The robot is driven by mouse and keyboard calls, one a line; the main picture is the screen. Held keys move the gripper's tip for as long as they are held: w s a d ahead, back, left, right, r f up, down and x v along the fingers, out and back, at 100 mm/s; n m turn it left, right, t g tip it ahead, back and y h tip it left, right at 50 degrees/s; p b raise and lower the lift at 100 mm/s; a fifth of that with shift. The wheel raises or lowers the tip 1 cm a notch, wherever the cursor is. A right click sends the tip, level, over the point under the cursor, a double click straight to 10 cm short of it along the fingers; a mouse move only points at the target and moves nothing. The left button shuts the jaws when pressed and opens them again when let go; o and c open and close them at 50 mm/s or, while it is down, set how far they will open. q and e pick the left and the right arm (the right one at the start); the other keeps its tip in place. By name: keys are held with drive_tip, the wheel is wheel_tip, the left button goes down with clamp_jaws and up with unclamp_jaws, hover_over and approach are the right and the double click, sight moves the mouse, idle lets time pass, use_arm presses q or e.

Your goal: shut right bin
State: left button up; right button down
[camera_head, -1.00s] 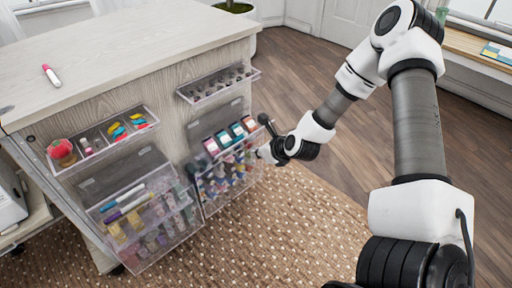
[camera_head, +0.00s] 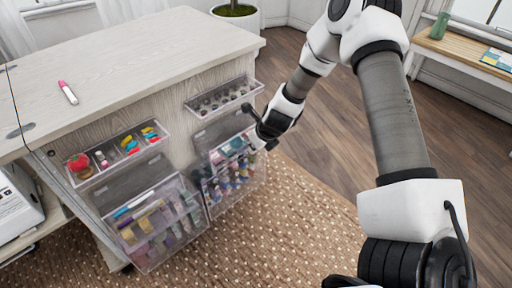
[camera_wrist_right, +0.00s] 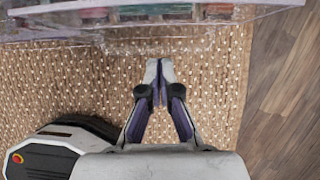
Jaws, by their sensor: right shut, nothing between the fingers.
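The right bin (camera_head: 236,187) is a clear tilt-out bin on the cabinet's front, holding several small colourful bottles or spools. It leans outward, with a gap at its top. My right gripper (camera_head: 251,140) is at the bin's upper right edge, shut and empty. In the right wrist view the closed fingertips (camera_wrist_right: 157,70) point at the bin's clear wall (camera_wrist_right: 170,46). I cannot tell whether they touch it. The gripper hides part of the bin's top right corner in the head view. My left gripper is not in view.
A left clear bin (camera_head: 157,228) also leans out, filled with coloured items. Narrow clear trays (camera_head: 224,97) sit above both bins. The dotted rug (camera_head: 300,215) right of the cabinet is clear.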

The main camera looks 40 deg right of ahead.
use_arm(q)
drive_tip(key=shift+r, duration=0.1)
use_arm(e)
drive_tip(key=shift+w+r, duration=0.35)
drive_tip(key=shift+w, duration=0.1)
drive_tip(key=shift+w+d+r, duration=0.1)
drive_tip(key=shift+w+r, duration=0.1)
drive_tip(key=shift+w, duration=0.05)
